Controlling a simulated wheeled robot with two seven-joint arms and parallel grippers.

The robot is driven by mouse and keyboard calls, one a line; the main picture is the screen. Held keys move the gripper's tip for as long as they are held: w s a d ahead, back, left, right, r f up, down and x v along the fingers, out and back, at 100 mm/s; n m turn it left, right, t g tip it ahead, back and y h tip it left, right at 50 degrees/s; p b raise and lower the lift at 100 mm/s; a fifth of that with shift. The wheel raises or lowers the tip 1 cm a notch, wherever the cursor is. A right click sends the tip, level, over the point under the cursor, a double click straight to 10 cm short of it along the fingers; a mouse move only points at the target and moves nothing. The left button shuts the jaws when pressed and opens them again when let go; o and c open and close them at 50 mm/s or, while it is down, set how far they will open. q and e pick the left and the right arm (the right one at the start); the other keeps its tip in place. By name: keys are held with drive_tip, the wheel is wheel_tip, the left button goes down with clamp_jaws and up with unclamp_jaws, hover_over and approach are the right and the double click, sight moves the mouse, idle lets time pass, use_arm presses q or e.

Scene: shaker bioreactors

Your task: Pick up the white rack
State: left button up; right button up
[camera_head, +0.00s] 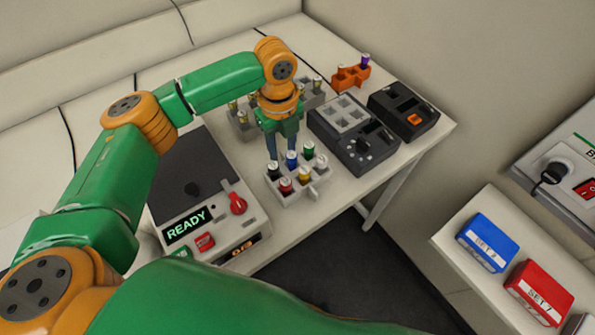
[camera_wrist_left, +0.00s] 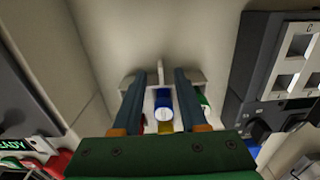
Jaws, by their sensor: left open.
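The white rack (camera_head: 291,198) stands near the front edge of the table in the head view and holds several tubes with coloured caps, among them blue, green, red, yellow and black. My left gripper (camera_head: 281,154) points down at the rack's back side, its two fingers apart and empty. In the left wrist view, the rack (camera_wrist_left: 196,76) lies beyond the fingers of the left gripper (camera_wrist_left: 160,76), with a blue cap (camera_wrist_left: 163,104) and a narrow pale tab (camera_wrist_left: 160,71) showing between them. I cannot tell how far the fingertips are above the rack. My right gripper is out of view.
A device with a READY display (camera_head: 188,227) stands left of the rack. A grey block unit (camera_head: 352,137) and a black unit (camera_head: 403,110) stand to the right. Other pale racks (camera_head: 243,128) stand behind my gripper, and an orange rack (camera_head: 350,77) is at the back.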

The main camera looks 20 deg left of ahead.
sight(283, 153)
use_arm(q)
wheel_tip(283, 153, down, 3)
drive_tip(key=shift+w+f, duration=0.1)
drive_tip(key=shift+c, duration=0.4)
clamp_jaws()
idle(0.9)
